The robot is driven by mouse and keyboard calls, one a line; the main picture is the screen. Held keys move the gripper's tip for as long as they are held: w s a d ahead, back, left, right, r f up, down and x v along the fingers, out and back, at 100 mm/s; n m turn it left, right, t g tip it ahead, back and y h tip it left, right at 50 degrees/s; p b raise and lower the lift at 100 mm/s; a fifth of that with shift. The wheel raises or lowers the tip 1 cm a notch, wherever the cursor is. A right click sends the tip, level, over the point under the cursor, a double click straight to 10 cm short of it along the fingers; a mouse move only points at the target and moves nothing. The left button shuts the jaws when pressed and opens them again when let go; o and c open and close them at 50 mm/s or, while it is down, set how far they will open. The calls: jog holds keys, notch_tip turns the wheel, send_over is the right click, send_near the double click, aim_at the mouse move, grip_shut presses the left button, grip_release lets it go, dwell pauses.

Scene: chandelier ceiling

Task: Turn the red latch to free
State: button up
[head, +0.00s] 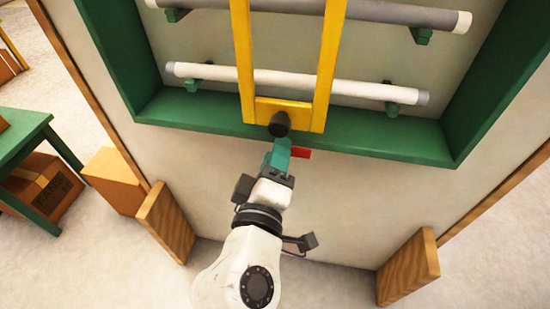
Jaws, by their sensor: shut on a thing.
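The red latch (301,153) is a small red bar on the front of the green frame's lower edge. Its right part shows; its left part is hidden behind my gripper. My gripper (281,147) has teal fingers and reaches up to the latch's left side, just below a black round knob (279,124). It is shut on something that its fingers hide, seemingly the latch. The knob sits at the bottom of a yellow U-shaped bar (318,100) in front of the rack.
White and grey tubes (300,85) lie on green brackets inside the green frame (400,144). Wooden feet (166,222) (408,268) stand below the panel at both sides. A green table (22,133) and cardboard boxes (115,181) are at the left. The panel below the frame is bare.

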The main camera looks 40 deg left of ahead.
jog(key=shift+d+f, duration=0.1)
jog(key=o, duration=0.9)
jog(key=shift+o, duration=0.2)
jog(key=v, duration=1)
jog(key=shift+s, duration=0.3)
jog(key=shift+d, duration=0.15)
